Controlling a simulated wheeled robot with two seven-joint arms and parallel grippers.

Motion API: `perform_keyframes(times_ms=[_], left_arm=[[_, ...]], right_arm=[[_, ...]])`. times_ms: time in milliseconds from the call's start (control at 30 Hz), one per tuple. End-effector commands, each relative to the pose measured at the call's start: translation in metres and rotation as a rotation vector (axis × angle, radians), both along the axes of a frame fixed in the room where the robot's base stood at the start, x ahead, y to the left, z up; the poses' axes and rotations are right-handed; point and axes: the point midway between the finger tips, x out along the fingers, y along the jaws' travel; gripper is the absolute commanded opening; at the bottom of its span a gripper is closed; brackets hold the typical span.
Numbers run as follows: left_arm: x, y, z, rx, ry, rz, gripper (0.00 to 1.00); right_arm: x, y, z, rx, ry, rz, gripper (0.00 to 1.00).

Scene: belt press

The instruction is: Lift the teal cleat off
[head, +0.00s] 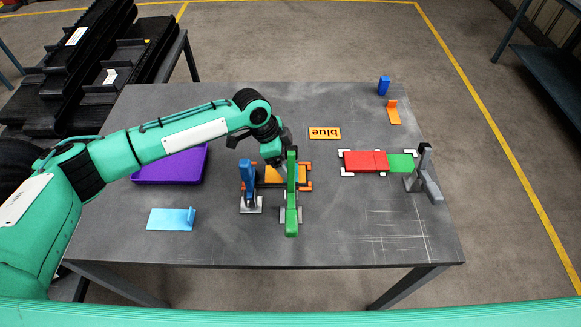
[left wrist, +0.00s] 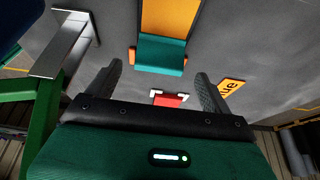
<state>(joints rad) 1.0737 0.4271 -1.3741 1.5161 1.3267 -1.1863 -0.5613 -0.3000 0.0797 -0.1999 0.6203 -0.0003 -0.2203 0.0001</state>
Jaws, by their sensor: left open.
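The teal cleat (left wrist: 162,54) shows in the left wrist view as a teal block across the end of an orange strip (left wrist: 171,16). It is ahead of my left gripper (left wrist: 160,84), whose two fingers are apart with nothing between them. I cannot make out the cleat there; the gripper and lever cover that area. My right gripper is not in view.
A blue lever (head: 247,176) stands left of the strip. A purple tray (head: 168,167) and a light-blue angled piece (head: 172,219) lie left. Right are a "blue" label (head: 324,133), red (head: 365,161) and green (head: 401,163) pieces, and a grey lever (head: 429,180). The front right table is clear.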

Motion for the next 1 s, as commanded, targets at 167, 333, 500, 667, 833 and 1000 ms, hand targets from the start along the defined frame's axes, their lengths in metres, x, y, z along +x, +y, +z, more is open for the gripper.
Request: perform_keyframes(times_ms=[167, 333, 500, 667, 833, 1000], left_arm=[[-0.002, -0.010, -0.022, 0.000, 0.002, 0.000, 0.84], [-0.001, -0.013, -0.033, 0.000, 0.001, 0.002, 0.84], [-0.001, -0.013, -0.033, 0.000, 0.001, 0.002, 0.84], [-0.001, -0.013, -0.033, 0.000, 0.000, 0.001, 0.54], [-0.001, -0.013, -0.033, -0.001, 0.000, 0.001, 0.35], [-0.001, -0.013, -0.032, -0.001, 0.000, 0.001, 0.35]], right_arm=[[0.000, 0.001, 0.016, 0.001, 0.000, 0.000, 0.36], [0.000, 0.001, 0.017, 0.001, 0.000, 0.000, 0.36], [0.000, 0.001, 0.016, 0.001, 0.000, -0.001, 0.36], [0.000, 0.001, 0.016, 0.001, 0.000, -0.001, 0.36], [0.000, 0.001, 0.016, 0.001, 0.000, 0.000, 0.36], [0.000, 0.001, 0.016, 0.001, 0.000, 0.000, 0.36]])
